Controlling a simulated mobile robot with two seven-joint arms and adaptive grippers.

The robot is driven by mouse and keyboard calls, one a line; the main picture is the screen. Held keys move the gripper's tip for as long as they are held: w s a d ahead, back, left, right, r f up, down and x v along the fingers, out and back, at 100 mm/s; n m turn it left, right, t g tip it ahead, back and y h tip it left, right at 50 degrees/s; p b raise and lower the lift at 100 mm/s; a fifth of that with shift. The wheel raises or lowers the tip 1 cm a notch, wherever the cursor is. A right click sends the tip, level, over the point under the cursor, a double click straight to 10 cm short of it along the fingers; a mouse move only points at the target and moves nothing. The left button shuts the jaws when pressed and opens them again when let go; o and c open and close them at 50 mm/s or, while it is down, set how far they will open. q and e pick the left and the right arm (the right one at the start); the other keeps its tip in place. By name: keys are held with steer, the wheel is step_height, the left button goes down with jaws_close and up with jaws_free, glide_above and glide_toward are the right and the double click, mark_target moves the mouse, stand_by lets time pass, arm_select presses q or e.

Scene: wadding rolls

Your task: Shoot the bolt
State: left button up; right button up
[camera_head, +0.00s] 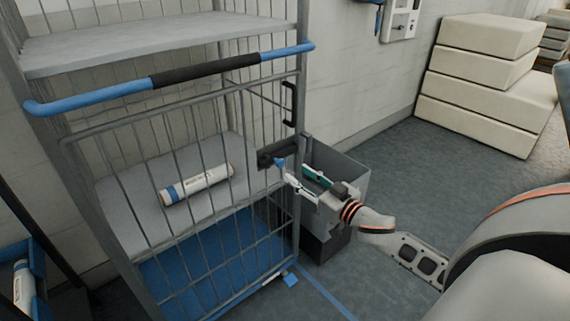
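The bolt (275,153) is a dark fitting on the right edge of the barred cage trolley's door. A small blue knob (280,162) sits on it. My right gripper (296,173) comes in from the right, just right of and slightly below the knob. Its two fingers are apart, with a gap between them that faces the knob. I cannot tell whether a fingertip touches the knob. My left gripper is not in view.
The barred trolley (148,175) has a blue and black handle bar (205,70) across its front. A white wadding roll (197,185) lies on its inner shelf. A grey bin (345,168) stands behind my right gripper. Pale stacked blocks (480,85) stand at the back right.

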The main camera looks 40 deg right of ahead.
mark_target(282, 163)
steer(key=shift+w+a+b, duration=0.2)
steer(key=shift+w+b, duration=0.05)
steer(key=shift+w, duration=1.65)
steer(key=shift+w+a+b, duration=0.15)
steer(key=shift+w+b, duration=0.1)
steer(key=shift+w, duration=1.6)
jaws_close()
steer(key=shift+d, duration=0.1)
